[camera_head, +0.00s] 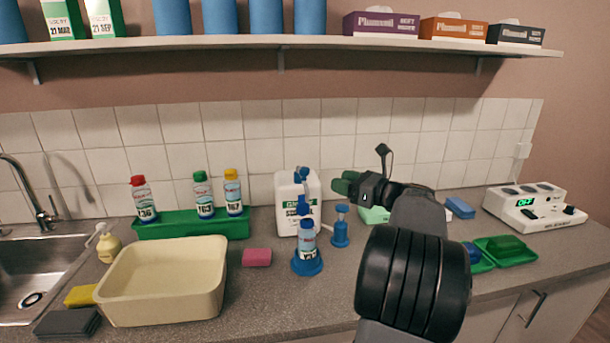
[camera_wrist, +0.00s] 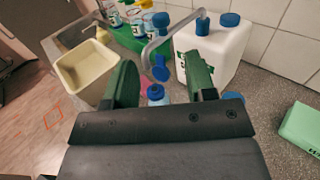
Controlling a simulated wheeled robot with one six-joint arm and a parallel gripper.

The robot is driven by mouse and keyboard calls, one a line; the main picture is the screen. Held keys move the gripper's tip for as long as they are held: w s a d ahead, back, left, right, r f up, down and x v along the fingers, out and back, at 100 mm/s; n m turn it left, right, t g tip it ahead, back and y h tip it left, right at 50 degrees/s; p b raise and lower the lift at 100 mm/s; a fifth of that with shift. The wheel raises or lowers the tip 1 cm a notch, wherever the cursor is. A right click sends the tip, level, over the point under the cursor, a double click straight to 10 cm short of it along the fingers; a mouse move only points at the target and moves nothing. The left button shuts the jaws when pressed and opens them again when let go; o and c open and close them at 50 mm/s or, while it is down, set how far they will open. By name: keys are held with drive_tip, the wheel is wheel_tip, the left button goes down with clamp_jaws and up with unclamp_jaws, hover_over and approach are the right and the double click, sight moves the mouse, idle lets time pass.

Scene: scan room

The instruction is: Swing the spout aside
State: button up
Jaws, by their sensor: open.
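A white jug (camera_head: 287,222) stands against the tiles. Its spout (camera_head: 302,181) rises from the cap and reaches forward over a small labelled bottle (camera_head: 308,241). The bottle stands upright in a blue round base (camera_head: 307,264). In the wrist view, the spout (camera_wrist: 176,33) is a pale bent tube from the jug (camera_wrist: 228,48) to a blue nozzle (camera_wrist: 160,69). My gripper (camera_head: 347,183) is open and empty, right of the spout. In the wrist view, the nozzle and bottle (camera_wrist: 156,93) show between the fingers (camera_wrist: 160,80). Contact cannot be told; they appear apart.
A blue sand timer-like piece (camera_head: 340,228) stands right of the bottle. A shelf (camera_head: 230,43) runs above. A sink tap (camera_head: 35,190) is far left.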

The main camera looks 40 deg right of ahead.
sight(307, 171)
drive_tip(key=p+x, duration=0.1)
drive_tip(key=x, duration=1.1)
drive_tip(key=shift+w+a+p, duration=0.15)
drive_tip(key=shift+w+p, duration=0.2)
drive_tip(key=shift+p, duration=0.05)
drive_tip(key=shift+c, duration=0.3)
